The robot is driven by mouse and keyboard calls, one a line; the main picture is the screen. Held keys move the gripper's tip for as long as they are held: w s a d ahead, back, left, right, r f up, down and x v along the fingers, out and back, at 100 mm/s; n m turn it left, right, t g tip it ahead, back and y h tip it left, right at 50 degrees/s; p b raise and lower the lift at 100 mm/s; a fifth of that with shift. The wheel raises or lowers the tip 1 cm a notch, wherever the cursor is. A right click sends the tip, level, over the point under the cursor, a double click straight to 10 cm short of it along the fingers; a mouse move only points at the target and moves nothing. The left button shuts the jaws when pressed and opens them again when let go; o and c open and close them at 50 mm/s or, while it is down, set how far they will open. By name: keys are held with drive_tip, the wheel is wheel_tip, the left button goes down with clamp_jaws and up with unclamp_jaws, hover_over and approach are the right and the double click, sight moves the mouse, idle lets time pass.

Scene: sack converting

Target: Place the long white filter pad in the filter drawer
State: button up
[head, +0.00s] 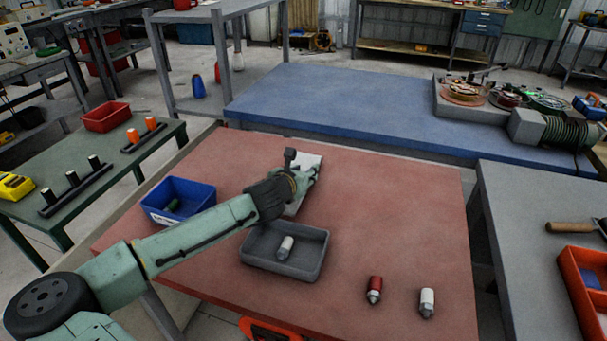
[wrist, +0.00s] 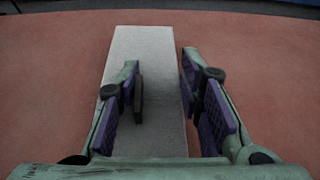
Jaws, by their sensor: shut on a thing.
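The long white filter pad (wrist: 152,42) runs away from me in the wrist view, over the red tabletop. It also shows in the head view (head: 309,160), partly hidden by my gripper (head: 301,177). In the wrist view my gripper (wrist: 160,64) has its fingers spaced apart, shut on the pad. The left finger covers part of the pad and the right finger is at its right edge. I cannot tell whether the pad touches the table. No thing is clearly marked as the filter drawer; an open grey tray (head: 262,269) stands just below the pad in the head view.
The grey tray holds a white-and-grey bottle-like piece (head: 285,247). A blue bin (head: 154,199) with a green piece stands left of it. A red piece (head: 374,289) and a white piece (head: 427,302) stand at the front right. The red table's (head: 400,200) right side is largely clear.

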drive_tip(key=shift+f, duration=0.8)
drive_tip(key=shift+f, duration=0.15)
drive_tip(key=o, duration=1.1)
drive_tip(key=shift+c, duration=0.2)
drive_tip(key=shift+s+a+r, duration=0.1)
drive_tip(key=shift+r, duration=0.1)
drive_tip(key=b+v, duration=0.2)
drive_tip(key=v, duration=0.9)
drive_tip(key=shift+s+a+r, duration=0.15)
drive_tip(key=shift+s+r, duration=0.05)
drive_tip(key=shift+s, duration=0.15)
